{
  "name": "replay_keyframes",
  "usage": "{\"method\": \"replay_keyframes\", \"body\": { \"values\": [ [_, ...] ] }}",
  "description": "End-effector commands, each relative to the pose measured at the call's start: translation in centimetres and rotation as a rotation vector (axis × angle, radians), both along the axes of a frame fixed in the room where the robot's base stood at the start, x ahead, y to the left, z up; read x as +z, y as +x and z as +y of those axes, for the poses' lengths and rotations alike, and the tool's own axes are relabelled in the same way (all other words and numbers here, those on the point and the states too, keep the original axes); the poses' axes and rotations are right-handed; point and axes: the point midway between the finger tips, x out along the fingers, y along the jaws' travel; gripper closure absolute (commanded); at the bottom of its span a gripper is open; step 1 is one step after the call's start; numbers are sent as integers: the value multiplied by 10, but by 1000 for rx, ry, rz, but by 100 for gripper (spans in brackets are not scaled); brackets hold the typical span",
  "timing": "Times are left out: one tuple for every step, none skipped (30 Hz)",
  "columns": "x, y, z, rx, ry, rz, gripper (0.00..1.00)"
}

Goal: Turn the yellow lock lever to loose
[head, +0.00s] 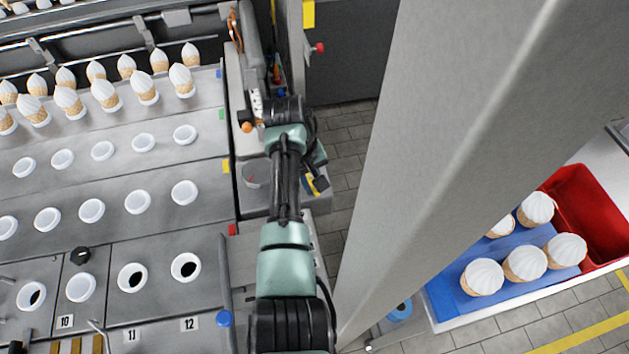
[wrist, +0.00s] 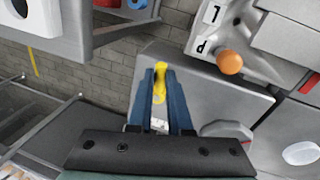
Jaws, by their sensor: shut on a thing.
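The yellow lock lever (wrist: 160,93) stands between the blue fingers of my gripper (wrist: 160,76) in the wrist view. The fingers are shut on it, and its rounded end shows at their tips. Part of the lever is hidden by the fingers, and I cannot read its lock position. In the head view my gripper (head: 318,183) is at the right side of the machine, beyond my green and black arm, with a bit of yellow beside it.
An orange knob (wrist: 229,62) and a white label plate (wrist: 208,22) are right of my gripper in the wrist view. Rows of cones (head: 145,88) and white-rimmed holders fill the machine at left. A wide grey post (head: 440,150) stands right. Beyond it are a blue cone tray (head: 450,290) and red bin (head: 590,215).

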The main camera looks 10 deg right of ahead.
Motion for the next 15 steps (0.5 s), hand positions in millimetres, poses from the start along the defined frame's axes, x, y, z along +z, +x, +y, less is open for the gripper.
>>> {"method": "replay_keyframes", "body": {
  "values": [
    [0, -1, 0, -7, -1, 4, 100],
    [0, -1, 0, -9, -1, 3, 100],
    [0, -1, 0, -12, 0, 3, 100],
    [0, -1, 0, -13, 0, 3, 100],
    [0, -1, 0, -14, -1, 3, 100],
    [0, -1, 0, -14, -1, 3, 100],
    [0, -1, 0, -14, -1, 3, 100],
    [0, -1, 0, -14, -1, 3, 100],
    [0, -1, 0, -14, 0, 2, 100],
    [0, -1, 0, -14, 0, 2, 100],
    [0, -1, 0, -14, 0, 2, 100],
    [0, -1, 0, -14, 0, 2, 100],
    [0, -1, 0, -14, 0, 2, 100],
    [0, -1, 0, -13, 0, 3, 100],
    [0, -1, 0, -13, 0, 3, 77]
  ]
}}
